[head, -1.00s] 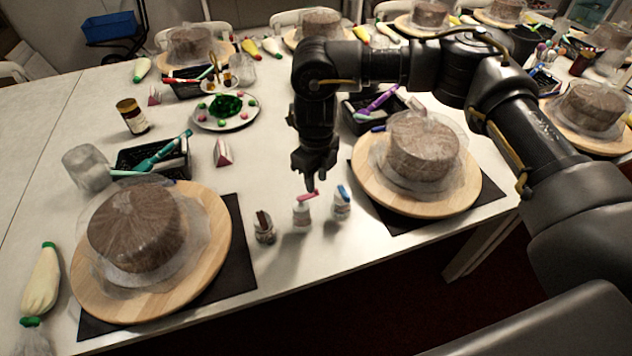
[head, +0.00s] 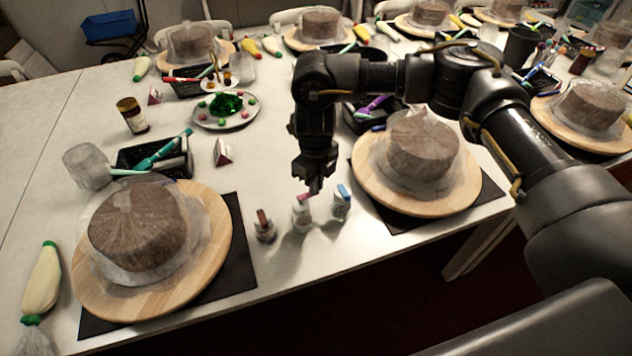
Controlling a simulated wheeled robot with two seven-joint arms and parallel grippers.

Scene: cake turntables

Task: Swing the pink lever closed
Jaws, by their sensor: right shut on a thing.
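The pink lever (head: 304,198) sits on top of a small white bottle (head: 302,217) near the table's front edge. My right gripper (head: 315,188) points down right above this bottle, shut with its fingertips at the pink lever. The fingers partly hide the lever, so its exact angle is hard to tell. A similar small bottle with a blue top (head: 341,204) stands just to the right. One with a brown top (head: 264,226) stands to the left. My left gripper is out of view.
Wrapped cakes on round wooden boards stand on both sides, the left board (head: 216,240) and the right board (head: 463,192). A black basket (head: 128,160) with tools and a plate (head: 250,121) lie behind. The table between the boards is mostly clear.

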